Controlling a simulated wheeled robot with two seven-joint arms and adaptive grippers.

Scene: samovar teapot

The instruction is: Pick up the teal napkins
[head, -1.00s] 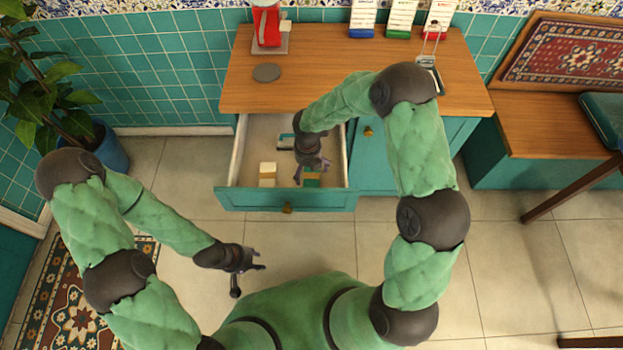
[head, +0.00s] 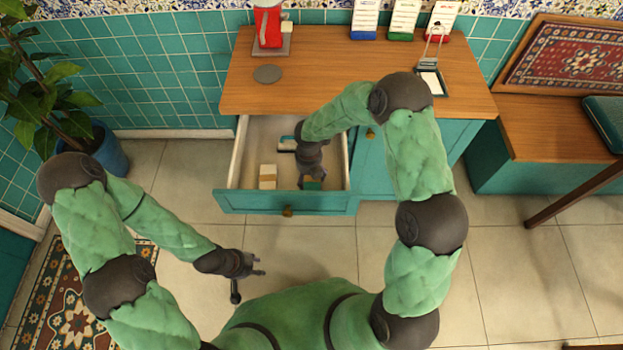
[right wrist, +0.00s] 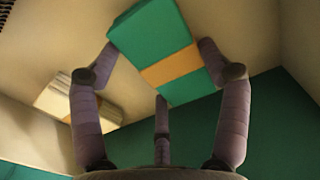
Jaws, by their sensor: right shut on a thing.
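The teal napkins (right wrist: 160,45) are a folded stack with an orange band, lying in the open drawer (head: 240,150). In the head view only a small teal patch of the napkins (head: 312,185) shows beneath my right gripper (head: 312,178). In the right wrist view the fingers of my right gripper (right wrist: 160,85) stand around the stack on both sides, with one finger below it, shut on it.
A cream stack with a tan band (head: 267,177) lies left of the napkins in the drawer; it also shows in the right wrist view (right wrist: 75,105). The drawer walls are close around my right gripper. The counter (head: 330,80) is above.

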